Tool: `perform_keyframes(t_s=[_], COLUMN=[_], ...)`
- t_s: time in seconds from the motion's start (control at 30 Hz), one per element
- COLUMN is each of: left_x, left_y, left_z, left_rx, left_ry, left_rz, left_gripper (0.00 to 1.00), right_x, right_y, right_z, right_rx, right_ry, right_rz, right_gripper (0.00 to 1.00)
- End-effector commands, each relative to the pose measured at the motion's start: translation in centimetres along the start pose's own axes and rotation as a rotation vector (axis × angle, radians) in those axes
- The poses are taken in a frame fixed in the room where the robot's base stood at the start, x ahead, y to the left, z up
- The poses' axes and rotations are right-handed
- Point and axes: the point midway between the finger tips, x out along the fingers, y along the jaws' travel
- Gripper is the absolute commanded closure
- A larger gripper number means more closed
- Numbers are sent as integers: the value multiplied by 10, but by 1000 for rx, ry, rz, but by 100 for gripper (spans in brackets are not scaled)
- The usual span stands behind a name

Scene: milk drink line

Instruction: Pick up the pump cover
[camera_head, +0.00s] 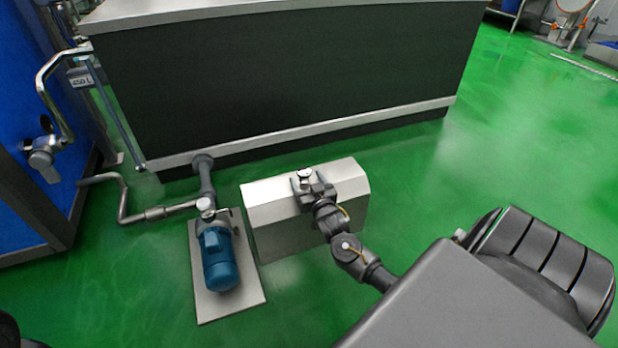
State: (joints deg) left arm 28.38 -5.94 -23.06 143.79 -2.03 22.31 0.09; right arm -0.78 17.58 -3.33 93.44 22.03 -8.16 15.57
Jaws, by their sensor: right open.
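The pump cover (280,230) is a pale metal box with sloped top edges, standing on the green floor in the middle of the view. A small round knob (305,174) sits on its top. My right gripper (306,183) is open at the top of the cover, with its fingers close around or beside the knob; contact cannot be told. The gripper and forearm hide part of the cover's top and right side. The blue pump (219,258) stands uncovered on a metal base plate (240,297) just left of the cover. My left gripper is not in view.
A large dark tank (290,75) with metal trim stands behind the cover. Pipes (127,205) run from the pump leftward and to the tank. A blue cabinet (25,150) with a bent pipe and valve stands at the left. Green floor (480,160) is clear to the right.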

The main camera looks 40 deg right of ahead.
Motion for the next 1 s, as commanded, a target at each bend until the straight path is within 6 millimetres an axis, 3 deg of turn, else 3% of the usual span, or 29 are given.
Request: perform_keyframes(t_s=[0.1, 0.37, 0.87, 1.0], left_x=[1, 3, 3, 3], left_y=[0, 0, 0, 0], left_z=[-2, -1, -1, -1], left_rx=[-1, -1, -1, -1], left_ry=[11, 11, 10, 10], left_rz=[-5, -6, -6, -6], left_gripper=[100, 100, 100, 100], right_x=[10, 12, 11, 11], right_y=[0, 0, 0, 0], right_z=[1, -1, -1, -1], right_rx=[0, 0, 0, 0], right_ry=[1, -1, 0, 0], right_rz=[0, 0, 0, 0], right_gripper=[30, 31, 97, 100])
